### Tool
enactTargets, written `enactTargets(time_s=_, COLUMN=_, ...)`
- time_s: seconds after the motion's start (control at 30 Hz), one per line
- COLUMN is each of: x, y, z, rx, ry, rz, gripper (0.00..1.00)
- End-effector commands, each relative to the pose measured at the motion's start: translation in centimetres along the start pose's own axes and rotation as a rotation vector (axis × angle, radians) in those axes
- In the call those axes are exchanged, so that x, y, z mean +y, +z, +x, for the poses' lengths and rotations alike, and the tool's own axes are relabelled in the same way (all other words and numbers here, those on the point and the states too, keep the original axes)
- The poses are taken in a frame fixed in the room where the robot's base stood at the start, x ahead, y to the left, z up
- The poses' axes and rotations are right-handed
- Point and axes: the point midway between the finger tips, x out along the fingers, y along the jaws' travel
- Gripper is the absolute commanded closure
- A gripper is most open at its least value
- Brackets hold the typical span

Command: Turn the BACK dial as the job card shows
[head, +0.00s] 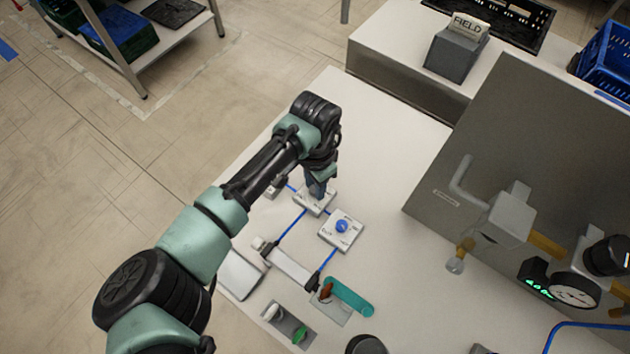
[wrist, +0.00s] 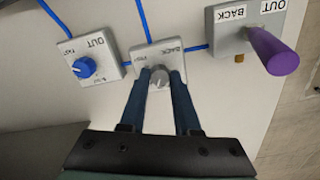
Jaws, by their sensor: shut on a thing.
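The BACK dial is a grey knob (wrist: 159,78) on a small white plate (wrist: 146,55) lettered BACK in the wrist view. My gripper (wrist: 160,76) is over this plate, with its two dark blue fingers on either side of the knob, shut on it. In the head view my gripper (head: 318,187) points down at the same plate (head: 311,203), and my arm hides part of it; the knob is hidden there. The knob's pointer direction cannot be read. No readable job card shows; a block with a FIELD sign (head: 469,25) stands at the back.
Beside it is the OUT dial, a blue knob (wrist: 83,67) on a white plate. On the other side is a purple-handled lever (wrist: 272,52) on a plate lettered OUT and BACK. Blue lines link the plates. A grey panel with pipes and a gauge (head: 575,290) stands right.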

Motion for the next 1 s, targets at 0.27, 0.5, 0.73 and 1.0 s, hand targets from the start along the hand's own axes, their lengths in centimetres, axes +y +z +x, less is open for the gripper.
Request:
enactTargets(time_s=0.27, x=0.07, y=-0.05, z=-0.03, rx=0.002, ry=0.001, rz=0.25, gripper=1.0)
enactTargets(time_s=0.5, x=0.08, y=-0.04, z=-0.01, rx=0.001, ry=0.001, rz=0.424, gripper=1.0)
enactTargets(time_s=0.73, x=0.04, y=-0.01, z=-0.02, rx=0.0, ry=0.0, rz=0.527, gripper=1.0)
enactTargets(time_s=1.0, x=0.06, y=-0.02, z=-0.02, rx=0.001, ry=0.0, rz=0.573, gripper=1.0)
